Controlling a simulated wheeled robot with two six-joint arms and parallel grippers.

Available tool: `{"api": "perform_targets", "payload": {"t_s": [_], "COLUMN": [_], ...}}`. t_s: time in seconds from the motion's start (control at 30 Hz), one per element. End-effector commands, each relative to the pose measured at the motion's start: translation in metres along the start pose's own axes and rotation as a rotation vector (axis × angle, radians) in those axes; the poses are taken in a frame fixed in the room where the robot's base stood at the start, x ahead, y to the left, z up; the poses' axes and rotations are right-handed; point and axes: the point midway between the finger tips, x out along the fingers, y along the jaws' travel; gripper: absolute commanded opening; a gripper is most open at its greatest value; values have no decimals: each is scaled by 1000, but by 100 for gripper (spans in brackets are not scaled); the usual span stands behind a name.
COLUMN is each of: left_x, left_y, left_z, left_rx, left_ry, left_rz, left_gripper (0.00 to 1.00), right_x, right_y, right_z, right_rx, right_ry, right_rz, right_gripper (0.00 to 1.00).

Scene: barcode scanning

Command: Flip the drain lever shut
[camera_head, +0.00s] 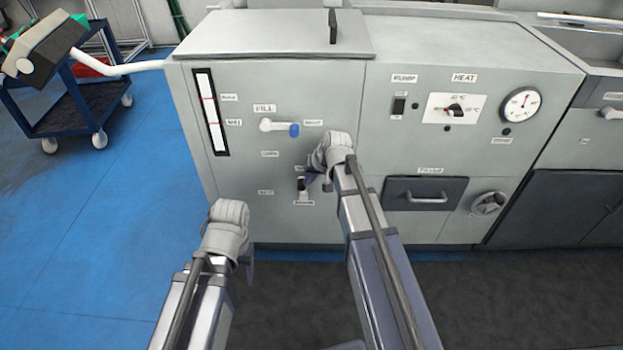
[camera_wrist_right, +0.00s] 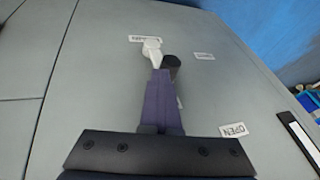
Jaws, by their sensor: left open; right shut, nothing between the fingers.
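The drain lever (camera_head: 302,185) is on the lower middle of the grey machine front, with a pale mount and a dark knob. In the right wrist view, its black knob (camera_wrist_right: 172,66) and white base (camera_wrist_right: 152,50) show just beyond my fingertips. My right gripper (camera_head: 314,180) is shut and empty beside the lever; its purple fingers show in the right wrist view (camera_wrist_right: 160,85). They overlap the lever's lower part there, so I cannot tell whether they touch it. My left gripper (camera_head: 249,272) is open, low and left, apart from the machine, mostly hidden by its wrist.
The white fill lever with a blue knob (camera_head: 294,129) is above the drain lever. An OPEN label (camera_wrist_right: 235,130) is on the panel. A drawer (camera_head: 425,193) and valve wheel (camera_head: 488,204) are to the right.

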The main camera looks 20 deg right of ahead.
Motion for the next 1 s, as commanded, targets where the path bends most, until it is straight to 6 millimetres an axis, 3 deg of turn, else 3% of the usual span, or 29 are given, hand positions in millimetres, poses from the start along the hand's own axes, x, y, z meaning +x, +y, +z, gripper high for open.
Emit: {"api": "perform_targets", "payload": {"t_s": [0.47,0.67,1.0], "left_x": [-11,2,45], "left_y": [-2,0,5], "left_z": [1,0,-3], "left_rx": [-3,-1,1], "left_ry": [-1,0,2], "left_rz": [-2,0,3], "left_gripper": [62,62,62], "right_x": [15,30,58], "right_y": [-42,-61,-84], "right_z": [-4,-2,5], "right_rx": [-119,-182,-281], "right_ry": [-50,-77,-120], "right_rz": [303,481,767], "right_gripper": [0,0,0]}}
